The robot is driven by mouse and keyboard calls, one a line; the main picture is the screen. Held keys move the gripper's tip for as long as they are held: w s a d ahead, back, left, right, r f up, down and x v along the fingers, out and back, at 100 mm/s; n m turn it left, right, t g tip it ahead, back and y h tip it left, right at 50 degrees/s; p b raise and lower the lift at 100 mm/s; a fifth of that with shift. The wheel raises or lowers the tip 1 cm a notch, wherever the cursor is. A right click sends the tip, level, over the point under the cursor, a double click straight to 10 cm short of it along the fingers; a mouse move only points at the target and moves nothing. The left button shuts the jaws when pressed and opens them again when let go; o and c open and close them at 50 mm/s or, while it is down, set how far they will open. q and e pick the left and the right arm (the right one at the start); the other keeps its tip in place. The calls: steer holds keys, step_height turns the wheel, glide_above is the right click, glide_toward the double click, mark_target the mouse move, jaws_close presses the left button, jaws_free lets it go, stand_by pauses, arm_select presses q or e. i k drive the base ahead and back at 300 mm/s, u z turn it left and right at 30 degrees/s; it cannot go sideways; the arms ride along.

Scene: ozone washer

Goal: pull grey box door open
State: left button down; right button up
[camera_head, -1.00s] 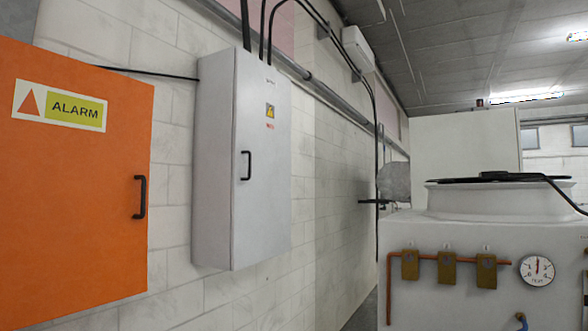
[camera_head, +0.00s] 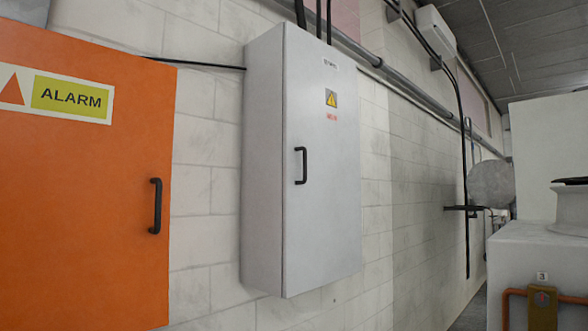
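The grey box (camera_head: 263,170) is mounted on the white block wall near the middle of the head view. Its door (camera_head: 325,215) faces right and looks closed. A black vertical handle (camera_head: 300,165) sits near the door's left edge, and a yellow warning sticker (camera_head: 331,97) is on its upper part. Neither of my grippers shows in the view.
An orange ALARM box (camera_head: 80,200) with a black handle (camera_head: 155,206) fills the left side. Pipes and cables run along the wall above the grey box. A white machine (camera_head: 530,265) stands at the right, with a narrow floor gap between it and the wall.

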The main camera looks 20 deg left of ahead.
mark_target(322, 243)
steer(key=u, duration=0.7)
steer(key=i, duration=0.65)
steer(key=u, duration=0.75)
